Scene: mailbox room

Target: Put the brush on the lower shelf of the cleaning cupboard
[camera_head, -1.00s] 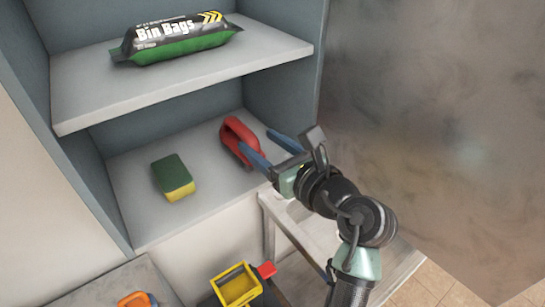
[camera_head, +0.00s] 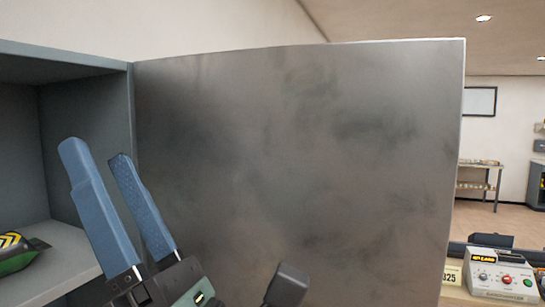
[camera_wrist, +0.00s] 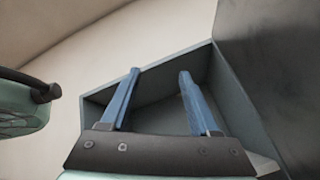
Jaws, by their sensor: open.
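My gripper (camera_head: 96,152) is raised in front of the cleaning cupboard, its two blue fingers apart and nothing between them. The wrist view also shows the open fingers (camera_wrist: 160,72), pointing up toward the cupboard's upper part (camera_wrist: 225,85). The cupboard (camera_head: 90,150) is at the left in the head view, with one shelf (camera_head: 65,250) showing. The lower shelf is out of both current views. The brush is not in view now; a red handled object, likely the brush, lay on the lower shelf in the earlier head view.
The grey cupboard door (camera_head: 300,170) stands open just right of my gripper; it also shows in the wrist view (camera_wrist: 275,80). The bin bags pack (camera_head: 18,252) lies on the shelf at the left. A grey device (camera_head: 500,278) with buttons stands at the lower right.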

